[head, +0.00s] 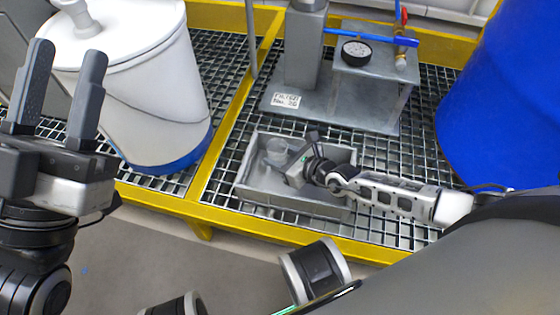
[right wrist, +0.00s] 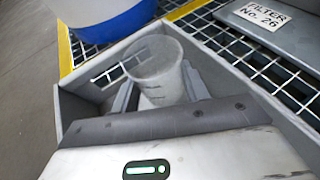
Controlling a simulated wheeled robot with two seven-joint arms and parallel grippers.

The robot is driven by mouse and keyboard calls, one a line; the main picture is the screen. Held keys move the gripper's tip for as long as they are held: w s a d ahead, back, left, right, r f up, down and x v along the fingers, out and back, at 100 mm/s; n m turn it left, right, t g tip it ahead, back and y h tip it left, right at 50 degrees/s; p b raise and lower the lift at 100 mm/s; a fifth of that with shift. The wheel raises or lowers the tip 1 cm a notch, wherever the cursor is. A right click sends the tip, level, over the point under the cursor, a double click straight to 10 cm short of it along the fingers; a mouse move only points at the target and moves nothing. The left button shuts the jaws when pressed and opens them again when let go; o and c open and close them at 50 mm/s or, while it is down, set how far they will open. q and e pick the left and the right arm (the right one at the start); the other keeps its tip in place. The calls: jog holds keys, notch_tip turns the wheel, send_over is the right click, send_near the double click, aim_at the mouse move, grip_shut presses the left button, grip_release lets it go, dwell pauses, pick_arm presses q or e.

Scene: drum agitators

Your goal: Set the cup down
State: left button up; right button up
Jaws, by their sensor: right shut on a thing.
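A translucent cup (head: 277,150) is inside the grey open tray (head: 300,199) on the grating; the cup (right wrist: 158,70) fills the middle of the right wrist view. My right gripper (head: 290,160) reaches into the tray from the right and is shut on the cup, with a finger on each side of it in the right wrist view (right wrist: 158,92). The cup looks roughly upright. Whether its base touches the tray floor cannot be told. My left gripper (head: 67,95) is open and empty, raised at the left in front of the white drum.
A white drum (head: 150,85) with a blue base stands at the left and a blue drum (head: 505,100) at the right. Behind the tray is a metal filter stand (head: 335,105) with a gauge (head: 356,52) and valve. Yellow rails (head: 240,110) edge the grating.

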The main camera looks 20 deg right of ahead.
jog(key=shift+f, duration=0.35)
pick_arm(q)
jog(key=shift+s+r+m+h, duration=0.4)
jog(key=shift+m+h, duration=0.3)
jog(key=shift+m, duration=0.2)
pick_arm(e)
jog(key=shift+f, duration=0.55)
jog(key=o, duration=0.7)
pick_arm(q)
jog(key=shift+w, duration=0.1)
pick_arm(e)
jog(key=shift+r, duration=0.1)
